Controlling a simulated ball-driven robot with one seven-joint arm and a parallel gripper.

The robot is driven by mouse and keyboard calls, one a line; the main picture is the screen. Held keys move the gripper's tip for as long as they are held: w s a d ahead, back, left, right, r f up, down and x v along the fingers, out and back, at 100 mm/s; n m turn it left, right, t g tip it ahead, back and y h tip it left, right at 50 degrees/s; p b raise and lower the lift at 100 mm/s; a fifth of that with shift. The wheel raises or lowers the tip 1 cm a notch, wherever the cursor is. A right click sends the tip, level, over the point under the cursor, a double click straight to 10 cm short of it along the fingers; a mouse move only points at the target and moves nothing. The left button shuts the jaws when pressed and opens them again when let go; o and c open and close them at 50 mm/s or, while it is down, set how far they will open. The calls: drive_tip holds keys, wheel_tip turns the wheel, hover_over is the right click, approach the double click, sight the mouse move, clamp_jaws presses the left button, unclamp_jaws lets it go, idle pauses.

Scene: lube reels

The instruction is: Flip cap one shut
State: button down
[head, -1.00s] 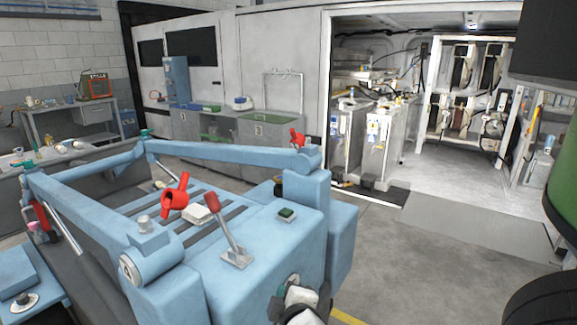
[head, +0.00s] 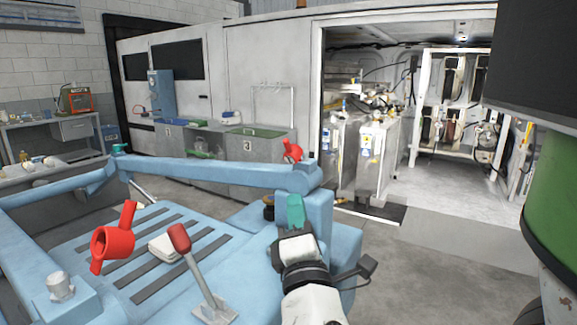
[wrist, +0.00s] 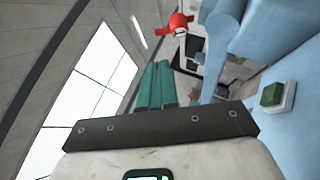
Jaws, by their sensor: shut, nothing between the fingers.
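I cannot tell which part is cap one by any label. A small red cap-like part (head: 291,151) sits on top of the blue corner post at the end of the rail. A red part, probably the same one, shows past my fingertips near the top of the wrist view (wrist: 178,26). A larger red part with a ring and a stem (head: 113,238) stands on the blue machine at the left. My gripper (head: 295,207) is shut and empty, its teal fingers side by side, in front of the post and below the small red cap in the head picture. Its fingers also show in the wrist view (wrist: 156,84).
A red-handled lever (head: 193,270) rises from the blue deck (head: 90,250), left of my arm. A green button (wrist: 271,94) is close on the right in the wrist view. A blue rail (head: 215,171) runs behind the deck. Grey floor (head: 430,265) is clear at right.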

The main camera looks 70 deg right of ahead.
sight(287, 146)
drive_tip(key=p+x, duration=0.5)
drive_tip(key=x, duration=0.9)
